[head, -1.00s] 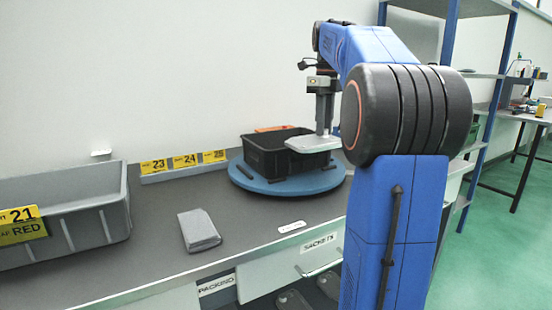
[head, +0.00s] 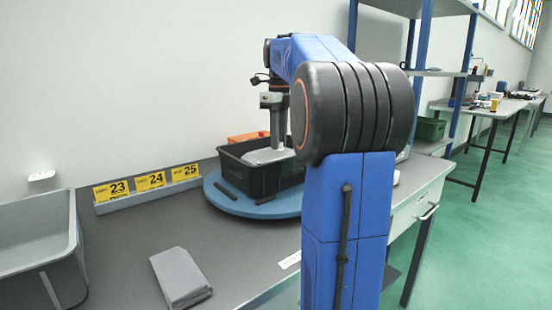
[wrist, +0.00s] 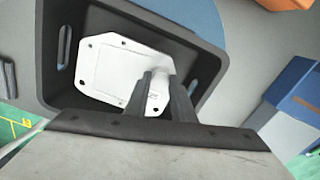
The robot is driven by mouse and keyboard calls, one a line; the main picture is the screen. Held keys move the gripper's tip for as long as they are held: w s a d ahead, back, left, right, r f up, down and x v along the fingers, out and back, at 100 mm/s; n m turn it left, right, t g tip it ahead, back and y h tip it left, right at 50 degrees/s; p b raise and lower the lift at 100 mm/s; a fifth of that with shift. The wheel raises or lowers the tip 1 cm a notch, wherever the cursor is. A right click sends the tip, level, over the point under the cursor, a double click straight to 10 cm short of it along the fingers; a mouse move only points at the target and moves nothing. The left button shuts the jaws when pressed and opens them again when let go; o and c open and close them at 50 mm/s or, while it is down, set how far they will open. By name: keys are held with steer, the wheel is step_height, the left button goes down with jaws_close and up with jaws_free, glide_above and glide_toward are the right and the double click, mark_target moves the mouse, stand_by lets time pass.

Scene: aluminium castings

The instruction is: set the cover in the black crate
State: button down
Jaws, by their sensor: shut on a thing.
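The cover is a flat pale metal plate with holes near its edges; in the wrist view the cover (wrist: 112,68) lies within the outline of the black crate (wrist: 62,88). In the head view the cover (head: 262,156) shows at the level of the crate's opening, partly hidden by the crate wall. The black crate (head: 258,180) stands on a round blue turntable. My gripper (wrist: 160,92) is shut on the cover's near edge; in the head view it points down over the crate. Whether the cover touches the crate floor I cannot tell.
The blue turntable (head: 250,208) sits on the grey bench. An orange object (head: 248,137) is behind the crate. A folded grey cloth-like item (head: 180,277) and a grey bin (head: 38,245) are at left. Yellow number labels (head: 150,181) line the wall.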

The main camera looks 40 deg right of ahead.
mark_target(279, 154)
steer(key=shift+f, duration=2.65)
steer(key=shift+f, duration=0.15)
steer(key=c, duration=1.5)
jaws_free()
step_height(279, 154, up, 11)
steer(key=shift+r, duration=0.65)
steer(key=shift+s, duration=0.1)
